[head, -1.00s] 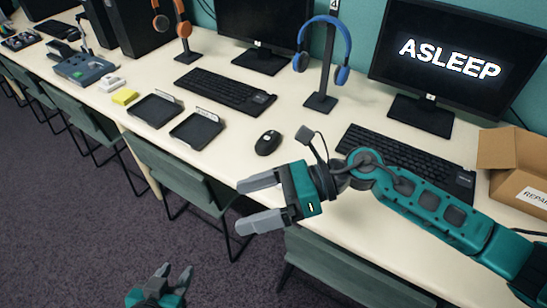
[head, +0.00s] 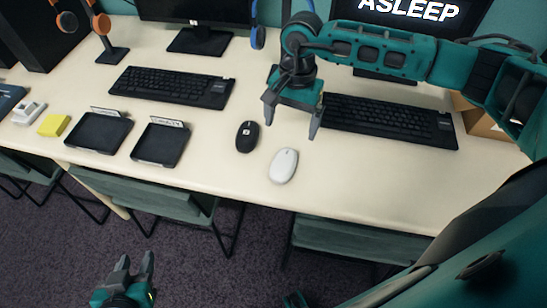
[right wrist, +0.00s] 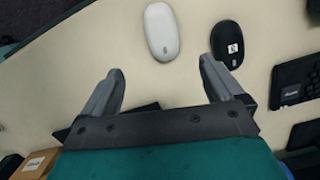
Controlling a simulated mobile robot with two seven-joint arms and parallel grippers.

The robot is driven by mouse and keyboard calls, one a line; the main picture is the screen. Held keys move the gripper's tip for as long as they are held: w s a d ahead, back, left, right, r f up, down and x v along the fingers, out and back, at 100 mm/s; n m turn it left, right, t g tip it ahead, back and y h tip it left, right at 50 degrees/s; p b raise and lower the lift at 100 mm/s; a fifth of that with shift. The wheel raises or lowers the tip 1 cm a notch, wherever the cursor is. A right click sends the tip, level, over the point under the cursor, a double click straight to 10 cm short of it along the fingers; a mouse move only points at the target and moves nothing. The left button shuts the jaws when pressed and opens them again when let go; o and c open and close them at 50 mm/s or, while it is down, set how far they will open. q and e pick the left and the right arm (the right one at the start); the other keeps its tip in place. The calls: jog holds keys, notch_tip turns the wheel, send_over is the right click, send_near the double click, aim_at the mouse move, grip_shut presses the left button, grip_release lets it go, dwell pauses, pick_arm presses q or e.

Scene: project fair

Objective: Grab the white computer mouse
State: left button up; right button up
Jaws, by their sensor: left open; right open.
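The white computer mouse (head: 284,165) lies on the table near its front edge, and it also shows in the right wrist view (right wrist: 161,31). A black mouse (head: 247,136) with a small label lies just to its left and slightly farther back; it shows in the right wrist view (right wrist: 227,43) too. My right gripper (head: 291,121) is open and empty, pointing down behind the white mouse. In the right wrist view its fingers (right wrist: 160,85) are apart, with the white mouse beyond the gap between them. My left gripper (head: 133,268) is open and empty, low over the floor in front of the table.
Two black trays (head: 160,144) and a yellow block (head: 54,125) lie to the left. One keyboard (head: 385,119) is right of my right gripper, another (head: 172,87) is farther back left. A cardboard box (head: 484,122) stands at the right. Chairs (head: 358,239) sit under the front edge.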

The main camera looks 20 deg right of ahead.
aim_at(284, 159)
jog(key=f, duration=0.7)
jog(key=shift+s+a+f, duration=0.15)
jog(key=shift+s+a, duration=0.2)
jog(key=shift+s, duration=0.05)
jog(key=shift+a+f, duration=0.25)
jog(key=shift+f, duration=1.05)
jog(key=shift+a+f, duration=0.25)
jog(key=shift+f, duration=1.05)
jog(key=c, duration=1.2)
